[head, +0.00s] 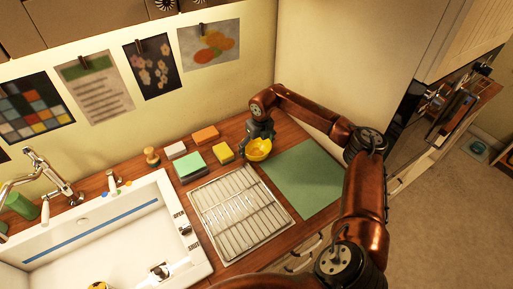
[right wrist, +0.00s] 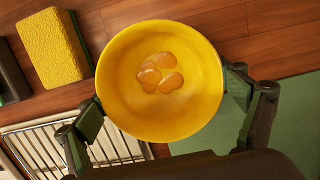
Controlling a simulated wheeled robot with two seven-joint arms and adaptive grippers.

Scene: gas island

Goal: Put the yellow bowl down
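The yellow bowl (head: 258,150) is at the back of the wooden counter, by the far left corner of the green mat. In the right wrist view the bowl (right wrist: 130,95) shows its inside, with several pale orange round shapes at the bottom. My right gripper (head: 259,136) is at the bowl. In the right wrist view its two fingers (right wrist: 165,103) press against opposite sides of the bowl. I cannot tell whether the bowl's base touches the counter. My left gripper is not in view.
The green mat (head: 302,178) lies bare to the right. A wire rack (head: 240,211) stands between it and the white sink (head: 120,235). A yellow sponge (head: 223,152), an orange block (head: 205,135) and other sponges lie left of the bowl. A wall rises behind.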

